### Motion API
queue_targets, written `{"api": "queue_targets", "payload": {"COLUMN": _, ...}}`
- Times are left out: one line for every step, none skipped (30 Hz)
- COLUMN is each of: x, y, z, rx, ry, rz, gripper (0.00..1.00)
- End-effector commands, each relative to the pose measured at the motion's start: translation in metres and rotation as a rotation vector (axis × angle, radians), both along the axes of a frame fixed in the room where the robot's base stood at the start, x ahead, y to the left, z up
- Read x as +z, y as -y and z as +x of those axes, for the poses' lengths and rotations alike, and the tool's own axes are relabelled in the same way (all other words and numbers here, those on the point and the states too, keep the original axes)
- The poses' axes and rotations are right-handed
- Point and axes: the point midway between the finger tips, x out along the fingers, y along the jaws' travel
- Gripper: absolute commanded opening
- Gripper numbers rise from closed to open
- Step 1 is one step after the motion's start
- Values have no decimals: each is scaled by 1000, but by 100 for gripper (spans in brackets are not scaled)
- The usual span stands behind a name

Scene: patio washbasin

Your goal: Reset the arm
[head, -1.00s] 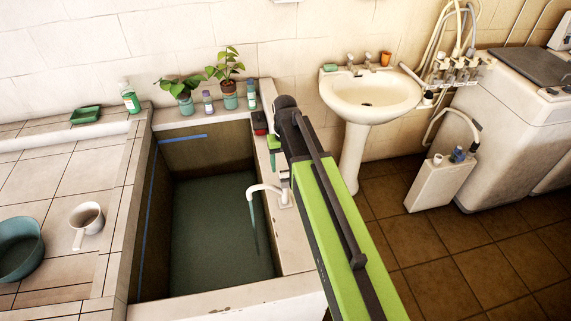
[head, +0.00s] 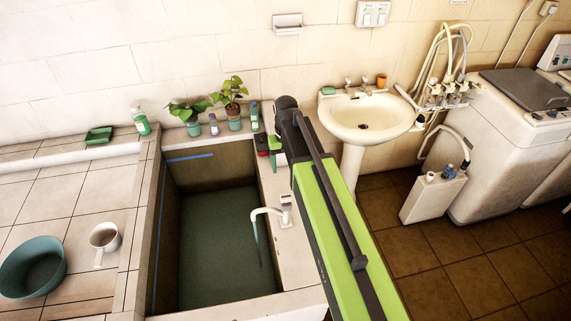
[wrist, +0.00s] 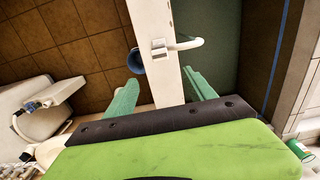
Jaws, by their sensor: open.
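My gripper (head: 276,152) shows at the far end of my green and black arm in the head view, by the right rim of the water-filled tank (head: 296,262). Much of it is hidden behind the arm. In the wrist view my gripper (wrist: 163,82) has its two green fingers spread apart with nothing held between them. The tank's rim and white tap (wrist: 180,45) lie beyond the fingers there.
A white pedestal sink (head: 365,112) and a washing machine (head: 505,135) stand at right. Potted plants (head: 233,115) and bottles line the tank's back ledge. Brown floor (head: 425,265) is open at right.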

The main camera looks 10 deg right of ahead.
Motion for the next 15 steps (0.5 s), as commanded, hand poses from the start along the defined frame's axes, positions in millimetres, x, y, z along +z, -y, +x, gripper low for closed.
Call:
{"api": "queue_targets", "payload": {"x": -2, "y": 0, "z": 0, "rx": 0, "ry": 0, "rz": 0, "gripper": 64}}
{"api": "queue_targets", "payload": {"x": -6, "y": 0, "z": 0, "rx": 0, "ry": 0, "rz": 0, "gripper": 64}}
{"api": "queue_targets", "payload": {"x": -14, "y": 0, "z": 0, "rx": -1, "ry": 0, "rz": 0, "gripper": 64}}
{"api": "queue_targets", "payload": {"x": -22, "y": 1, "z": 0, "rx": -1, "ry": 0, "rz": 0, "gripper": 64}}
{"api": "queue_targets", "payload": {"x": -32, "y": 1, "z": -2, "rx": -2, "ry": 0, "rz": 0, "gripper": 64}}
{"api": "queue_targets", "payload": {"x": -48, "y": 2, "z": -8, "rx": -3, "ry": 0, "rz": 0, "gripper": 64}}
{"api": "queue_targets", "payload": {"x": -61, "y": 3, "z": -15, "rx": -4, "ry": 0, "rz": 0, "gripper": 64}}
{"api": "queue_targets", "payload": {"x": -73, "y": 4, "z": -26, "rx": -5, "ry": 0, "rz": 0, "gripper": 64}}
{"api": "queue_targets", "payload": {"x": -88, "y": 5, "z": -40, "rx": -7, "ry": 0, "rz": 0, "gripper": 64}}
{"api": "queue_targets", "payload": {"x": -98, "y": 5, "z": -50, "rx": -8, "ry": 0, "rz": 0, "gripper": 64}}
{"api": "queue_targets", "payload": {"x": -108, "y": 6, "z": -63, "rx": -9, "ry": 0, "rz": 0, "gripper": 64}}
{"api": "queue_targets", "payload": {"x": -119, "y": 7, "z": -79, "rx": -11, "ry": 1, "rz": 0, "gripper": 64}}
{"api": "queue_targets", "payload": {"x": -125, "y": 7, "z": -90, "rx": -12, "ry": 1, "rz": 0, "gripper": 64}}
{"api": "queue_targets", "payload": {"x": -127, "y": 8, "z": -99, "rx": -12, "ry": 1, "rz": -1, "gripper": 64}}
{"api": "queue_targets", "payload": {"x": -127, "y": 8, "z": -109, "rx": -13, "ry": 1, "rz": -1, "gripper": 64}}
